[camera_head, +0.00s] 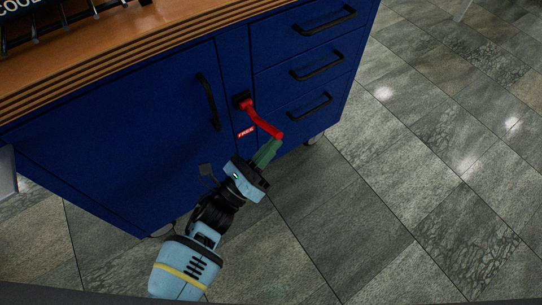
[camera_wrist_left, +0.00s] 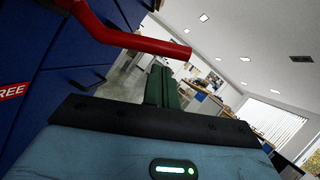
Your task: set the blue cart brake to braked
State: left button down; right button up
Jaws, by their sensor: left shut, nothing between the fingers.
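The blue cart (camera_head: 130,130) stands at the upper left in the head view. Its red brake lever (camera_head: 262,122) starts at a black pivot on the front panel and slants down to the right. A red label reading FREE (camera_head: 246,133) is below the pivot; it also shows at the left edge of the wrist view (camera_wrist_left: 12,91). My left gripper (camera_head: 268,150) is shut and empty, its green fingers at the lever's free end. In the left wrist view the lever (camera_wrist_left: 145,42) crosses just beyond the closed fingertips (camera_wrist_left: 162,75). I cannot tell whether they touch. My right gripper is not in view.
The cart has a black door handle (camera_head: 208,101) left of the lever and drawers with black handles (camera_head: 318,68) to the right. A wooden top (camera_head: 150,45) carries a dark rack (camera_head: 70,18). The tiled floor (camera_head: 430,150) to the right is clear.

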pick_arm(q)
jog(key=shift+w+a+r, duration=0.1)
jog(key=shift+r, duration=0.15)
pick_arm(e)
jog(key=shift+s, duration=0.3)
pick_arm(q)
jog(key=shift+r, duration=0.1)
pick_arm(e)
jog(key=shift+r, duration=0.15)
